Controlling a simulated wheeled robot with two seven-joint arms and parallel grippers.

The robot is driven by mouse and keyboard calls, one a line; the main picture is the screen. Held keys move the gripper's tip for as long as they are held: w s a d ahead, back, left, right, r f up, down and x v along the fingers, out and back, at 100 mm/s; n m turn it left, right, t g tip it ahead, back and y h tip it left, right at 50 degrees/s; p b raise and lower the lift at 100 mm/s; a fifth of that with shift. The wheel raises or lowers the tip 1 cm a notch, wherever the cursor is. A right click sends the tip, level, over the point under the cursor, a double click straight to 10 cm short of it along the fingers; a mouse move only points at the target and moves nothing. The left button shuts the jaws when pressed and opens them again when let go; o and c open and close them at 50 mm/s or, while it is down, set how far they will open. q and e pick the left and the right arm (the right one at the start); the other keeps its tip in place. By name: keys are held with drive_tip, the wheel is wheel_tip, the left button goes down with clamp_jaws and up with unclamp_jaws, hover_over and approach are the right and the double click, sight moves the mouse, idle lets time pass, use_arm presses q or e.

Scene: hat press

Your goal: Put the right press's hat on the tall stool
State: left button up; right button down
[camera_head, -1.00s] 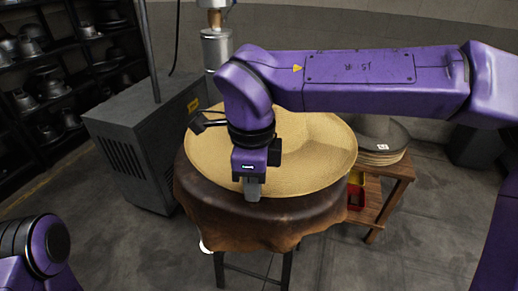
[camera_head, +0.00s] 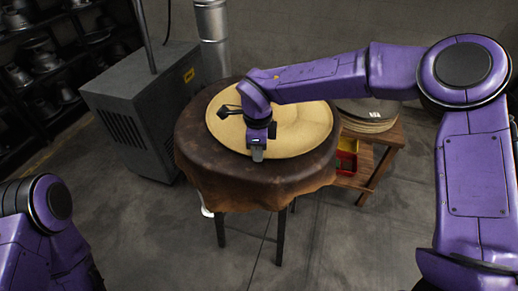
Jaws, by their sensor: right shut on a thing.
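The hat (camera_head: 302,125) is a wide, pale yellow woven shape. It sits over the top of a tall round stool (camera_head: 300,187) draped in brown leather, and appears to rest on it. A brown margin shows around the hat, widest at the left and front. My right gripper (camera_head: 257,153) points down at the hat's near edge, left of its middle, and is shut on that edge. The wrist hides part of the hat's left side. Only a rounded part of my left arm shows at the lower left; its gripper is out of view.
A grey machine cabinet (camera_head: 140,115) stands behind left, with a metal cylinder (camera_head: 212,40) beside it. A low wooden side table (camera_head: 375,170) at right holds a stack of round discs (camera_head: 370,120) and red and yellow bins (camera_head: 346,160). The front floor is clear.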

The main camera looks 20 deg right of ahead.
drive_tip(key=shift+f, duration=0.1)
drive_tip(key=c, duration=1.2)
unclamp_jaws()
drive_tip(key=shift+s, duration=0.15)
wheel_tip(320, 180, up, 12)
drive_tip(key=shift+r+b, duration=0.2)
drive_tip(key=shift+b, duration=0.15)
drive_tip(key=shift+s, duration=0.1)
